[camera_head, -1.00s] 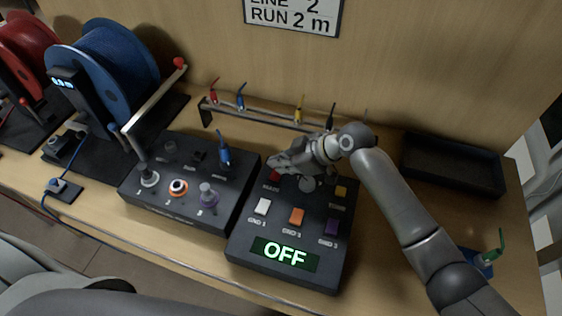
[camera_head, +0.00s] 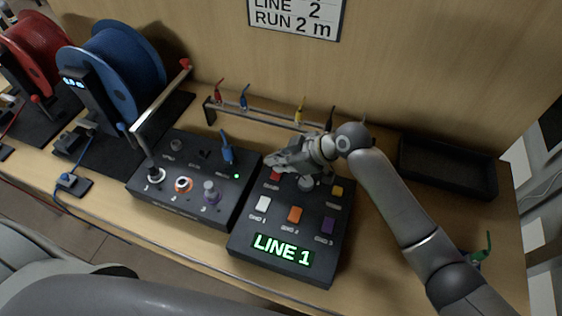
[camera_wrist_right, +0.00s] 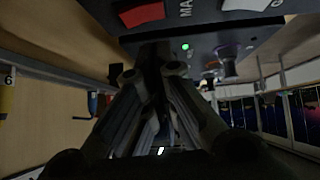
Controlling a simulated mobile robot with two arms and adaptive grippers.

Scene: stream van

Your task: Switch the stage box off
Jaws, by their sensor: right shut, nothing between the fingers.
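I cannot tell for certain which is the stage box. My right gripper (camera_head: 276,163) is shut and empty at the panel's back-left corner, close to the red button (camera_head: 276,176), which shows large in the wrist view (camera_wrist_right: 143,15). Contact cannot be told. My left gripper is out of view.
A rack (camera_head: 265,117) with coloured plugs stands behind the boxes. A blue cable reel (camera_head: 120,65) and a red reel (camera_head: 38,50) are at the left. An empty black tray (camera_head: 450,190) lies at the right. A wooden wall closes the back.

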